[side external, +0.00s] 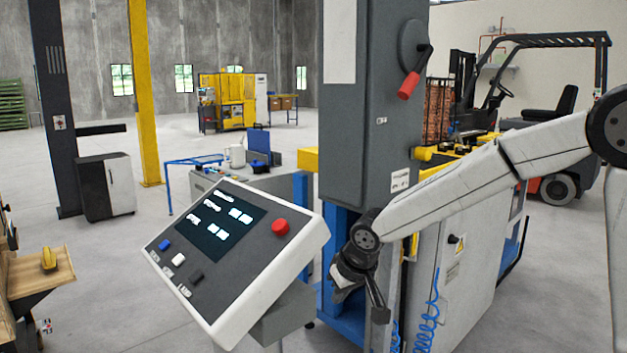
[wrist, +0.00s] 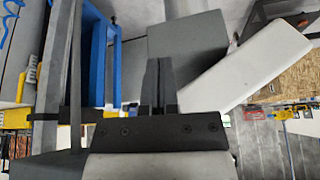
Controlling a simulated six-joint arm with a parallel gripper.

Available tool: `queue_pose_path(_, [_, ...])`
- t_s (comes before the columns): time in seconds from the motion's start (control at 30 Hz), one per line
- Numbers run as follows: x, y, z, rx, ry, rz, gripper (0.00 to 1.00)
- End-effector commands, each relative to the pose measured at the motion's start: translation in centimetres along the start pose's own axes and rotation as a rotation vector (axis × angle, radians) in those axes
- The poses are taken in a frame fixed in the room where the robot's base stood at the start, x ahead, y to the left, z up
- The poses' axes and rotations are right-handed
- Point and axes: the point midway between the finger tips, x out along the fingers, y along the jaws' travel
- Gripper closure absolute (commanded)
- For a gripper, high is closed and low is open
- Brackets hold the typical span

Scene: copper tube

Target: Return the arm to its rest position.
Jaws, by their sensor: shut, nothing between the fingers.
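My gripper (side external: 352,283) hangs at the end of my white arm in the side external view, in front of the grey machine column (side external: 362,150) and right of the control panel (side external: 235,255). The fingers are too small there to judge. In the wrist view the gripper (wrist: 159,85) has its two dark fingers together, with nothing seen between them.
The control panel, with a red button (side external: 280,227), stands close to the gripper's left. A blue frame (side external: 345,310) and a light cabinet (side external: 455,270) lie behind my arm. A forklift (side external: 540,110) stands far right. Open floor (side external: 110,270) shows at left.

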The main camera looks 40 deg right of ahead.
Motion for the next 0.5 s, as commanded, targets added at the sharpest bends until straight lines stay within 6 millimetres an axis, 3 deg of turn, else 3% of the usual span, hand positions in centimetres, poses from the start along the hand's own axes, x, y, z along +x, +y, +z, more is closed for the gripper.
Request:
queue_pose_path(0.03, [0.3, 0.6, 1.8, -0.018, -0.026, -0.003, 1.00])
queue_pose_path(0.3, [1.4, 3.1, 11.0, -0.122, -0.146, -0.033, 1.00])
queue_pose_path(0.5, [1.6, 4.1, 15.4, -0.168, -0.197, -0.049, 1.00])
